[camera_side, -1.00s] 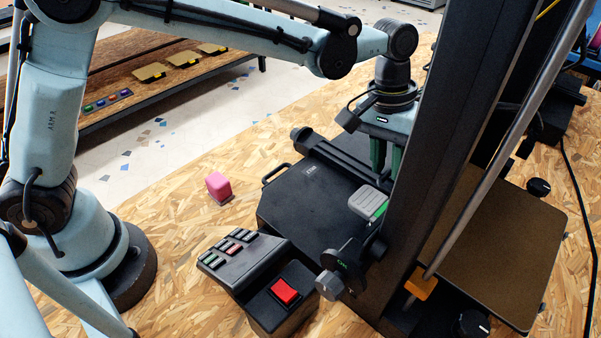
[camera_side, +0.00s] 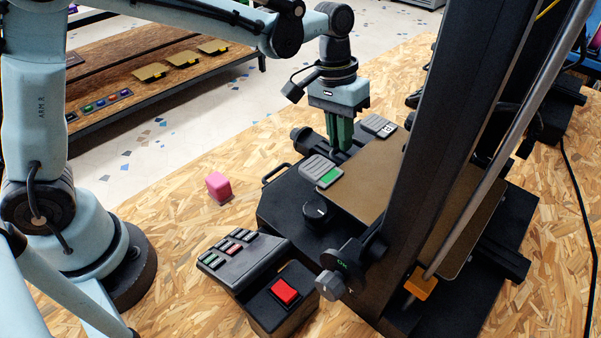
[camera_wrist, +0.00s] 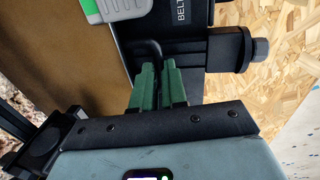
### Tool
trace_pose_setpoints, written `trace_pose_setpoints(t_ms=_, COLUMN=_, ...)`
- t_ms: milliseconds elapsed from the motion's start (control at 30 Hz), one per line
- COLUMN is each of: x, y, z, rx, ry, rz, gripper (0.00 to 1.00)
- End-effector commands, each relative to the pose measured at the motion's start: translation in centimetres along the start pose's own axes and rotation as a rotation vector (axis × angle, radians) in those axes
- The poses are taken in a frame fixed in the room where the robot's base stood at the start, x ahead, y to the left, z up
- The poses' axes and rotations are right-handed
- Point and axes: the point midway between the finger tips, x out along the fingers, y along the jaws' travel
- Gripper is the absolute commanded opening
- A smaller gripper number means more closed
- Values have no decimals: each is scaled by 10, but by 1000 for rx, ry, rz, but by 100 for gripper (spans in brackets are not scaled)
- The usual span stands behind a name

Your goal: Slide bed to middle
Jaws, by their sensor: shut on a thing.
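The bed, a flat brown plate (camera_side: 372,178), lies on the black printer base (camera_side: 282,205) and spans both sides of the dark upright frame (camera_side: 446,120). Grey clips sit on its left edge, one with a green part (camera_side: 321,171), the other (camera_side: 379,126) farther back. My gripper (camera_side: 341,145) points down at the bed's left edge, between the clips. In the wrist view the bed (camera_wrist: 85,50) is at left, and my green fingers (camera_wrist: 158,88) are closed around a dark loop-shaped handle (camera_wrist: 150,48) at its edge. The fingers partly hide the handle.
A black knob (camera_side: 319,214) sits by the bed's near left corner. A console with a red button (camera_side: 285,291) stands in front, and a pink cube (camera_side: 218,186) lies on the chipboard table to the left. The wrist view shows a belt tensioner knob (camera_wrist: 260,50).

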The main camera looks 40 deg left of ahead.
Motion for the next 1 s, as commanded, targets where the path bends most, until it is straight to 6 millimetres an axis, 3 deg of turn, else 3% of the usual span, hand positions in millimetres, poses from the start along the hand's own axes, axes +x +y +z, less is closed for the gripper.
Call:
trace_pose_setpoints(t_ms=133, x=-3, y=-14, z=-2, rx=-3, ry=6, rz=1, gripper=0)
trace_pose_setpoints(t_ms=433, x=-3, y=-14, z=-2, rx=0, ry=7, rz=1, gripper=0)
trace_pose_setpoints(t_ms=467, x=-3, y=-14, z=-2, rx=0, ry=7, rz=1, gripper=17)
trace_pose_setpoints(t_ms=600, x=-3, y=-14, z=-1, rx=0, ry=5, rz=1, gripper=38)
trace_pose_setpoints(t_ms=1000, x=-9, y=-14, z=-1, rx=0, ry=3, rz=1, gripper=38)
